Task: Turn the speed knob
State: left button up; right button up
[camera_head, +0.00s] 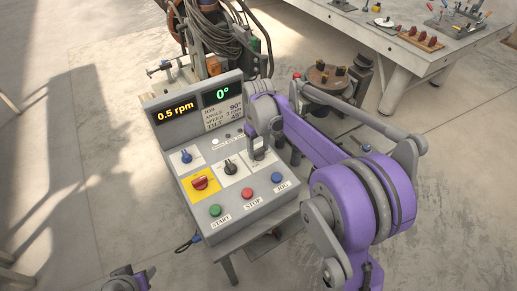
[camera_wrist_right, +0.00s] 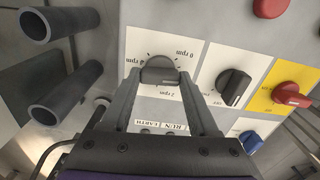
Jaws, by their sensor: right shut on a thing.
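The speed knob (camera_wrist_right: 160,72) is a dark round knob on a white dial plate marked 0 rpm and 2 rpm in the right wrist view. My right gripper (camera_wrist_right: 158,80) is shut on it, one finger on each side. In the head view my right gripper (camera_head: 258,152) hides the knob at the right of the control panel (camera_head: 238,225). The yellow readout (camera_head: 176,111) shows 0.5 rpm and the green readout (camera_head: 222,93) shows 0°. Part of my left gripper (camera_head: 132,279) shows at the bottom edge; its jaws are unclear.
Beside the speed knob are a black selector (camera_head: 230,167) and a red switch on yellow (camera_head: 200,183). A blue knob (camera_head: 186,156) sits above it. Green (camera_head: 215,210), red (camera_head: 247,192) and blue (camera_head: 276,178) buttons line the front. The positioner's round table (camera_head: 327,76) stands behind.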

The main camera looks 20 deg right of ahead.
jog(key=m, duration=0.5)
jog(key=shift+m+b, duration=0.3)
jog(key=shift+b, duration=0.05)
jog(key=m, duration=0.6)
jog(key=m+b, duration=0.1)
jog(key=m, duration=0.5)
jog(key=shift+m, duration=0.3)
jog(key=m, duration=0.5)
jog(key=shift+m, duration=0.4)
jog(key=o, duration=1.4)
jog(key=shift+r, duration=0.1)
